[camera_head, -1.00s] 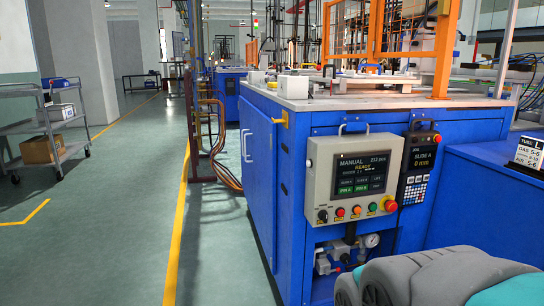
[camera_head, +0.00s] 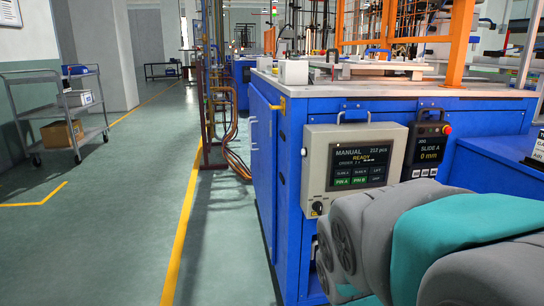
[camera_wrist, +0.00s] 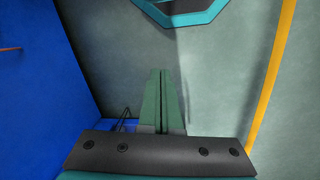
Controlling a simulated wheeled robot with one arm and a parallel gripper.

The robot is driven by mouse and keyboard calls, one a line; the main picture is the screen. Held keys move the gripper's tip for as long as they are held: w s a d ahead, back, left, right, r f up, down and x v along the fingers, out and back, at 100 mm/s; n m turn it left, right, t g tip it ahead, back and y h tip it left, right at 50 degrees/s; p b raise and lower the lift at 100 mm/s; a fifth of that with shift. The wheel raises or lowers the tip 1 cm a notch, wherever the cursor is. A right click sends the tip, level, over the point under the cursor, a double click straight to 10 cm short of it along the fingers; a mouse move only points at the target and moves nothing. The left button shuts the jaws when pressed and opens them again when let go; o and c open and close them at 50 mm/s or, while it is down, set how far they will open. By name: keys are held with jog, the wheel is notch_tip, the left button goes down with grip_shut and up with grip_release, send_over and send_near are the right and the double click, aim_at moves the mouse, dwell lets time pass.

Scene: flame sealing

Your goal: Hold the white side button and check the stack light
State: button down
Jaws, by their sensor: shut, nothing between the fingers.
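The blue machine (camera_head: 262,150) fills the right, with a handheld pendant (camera_head: 429,150) beside the box. Orange frame posts (camera_head: 457,45) stand on its top. A grey cart (camera_head: 62,112) is at left.

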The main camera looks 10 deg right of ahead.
jog(key=w+d+r+m+t+h+b, duration=0.1)
jog(key=w+d+r+m+h, duration=0.2)
jog(key=w, duration=0.4)
jog(key=w+d+r+m+t+h+b, duration=0.1)
jog(key=w+d+r+m+b, duration=0.2)
jog(key=w, duration=0.5)
jog(key=m+t+h+b, duration=0.4)
jog(key=m+t+h, duration=0.2)
jog(key=t, duration=0.1)
send_near(303, 152)
jog(key=s+d+f, duration=0.1)
jog(key=d+f, duration=0.3)
jog(key=f, duration=0.1)
jog(key=w+a+r+m+t+b, duration=0.1)
jog(key=w+a+t, duration=0.2)
jog(key=w+a, duration=0.3)
jog(key=a, duration=0.3)
jog(key=shift+w+a+r+m, duration=0.2)
jog(key=shift+a+r+m, duration=0.1)
jog(key=shift+r, duration=0.1)
jog(key=shift+d, duration=0.1)
jog(key=d+p, duration=0.1)
jog(key=d, duration=0.7)
jog(key=shift+d, duration=0.35)
